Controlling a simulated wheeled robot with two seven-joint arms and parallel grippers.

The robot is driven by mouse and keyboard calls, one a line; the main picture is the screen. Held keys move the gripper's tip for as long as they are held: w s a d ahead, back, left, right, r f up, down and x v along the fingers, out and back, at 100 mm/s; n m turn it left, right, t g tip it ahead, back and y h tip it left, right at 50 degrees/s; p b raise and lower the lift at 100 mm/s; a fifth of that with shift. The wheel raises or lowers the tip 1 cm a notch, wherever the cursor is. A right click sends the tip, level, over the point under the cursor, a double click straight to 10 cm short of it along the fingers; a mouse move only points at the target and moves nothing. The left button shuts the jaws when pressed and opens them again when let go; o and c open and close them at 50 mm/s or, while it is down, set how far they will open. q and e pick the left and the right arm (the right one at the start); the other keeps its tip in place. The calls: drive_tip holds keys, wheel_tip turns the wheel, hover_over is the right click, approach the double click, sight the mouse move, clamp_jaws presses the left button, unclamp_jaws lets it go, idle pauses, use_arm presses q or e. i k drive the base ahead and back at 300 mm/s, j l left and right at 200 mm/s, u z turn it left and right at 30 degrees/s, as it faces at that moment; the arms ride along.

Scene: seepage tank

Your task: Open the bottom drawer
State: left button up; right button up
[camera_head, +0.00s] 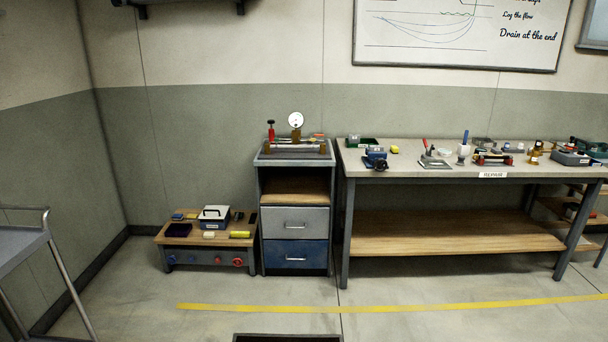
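The bottom drawer (296,255) is the blue front at the base of a grey cabinet against the back wall. It looks closed and has a pale horizontal bar handle (296,259). Above it is a light grey drawer (296,221), which also looks closed, with a similar handle. Over that is an open wooden shelf space (295,190). Neither of my grippers shows in the view.
A low bench (182,240) with boxes stands left of the cabinet. A long workbench (442,170) with tools stands right. A metal cart (22,246) is at the left edge. Floor before the drawers is clear, crossed by a yellow line (400,307). A dark-rimmed object (288,337) shows at bottom.

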sight(302, 253)
drive_tip(key=i, duration=1.2)
drive_tip(key=i+j+z, duration=0.15)
drive_tip(key=i, duration=1.1)
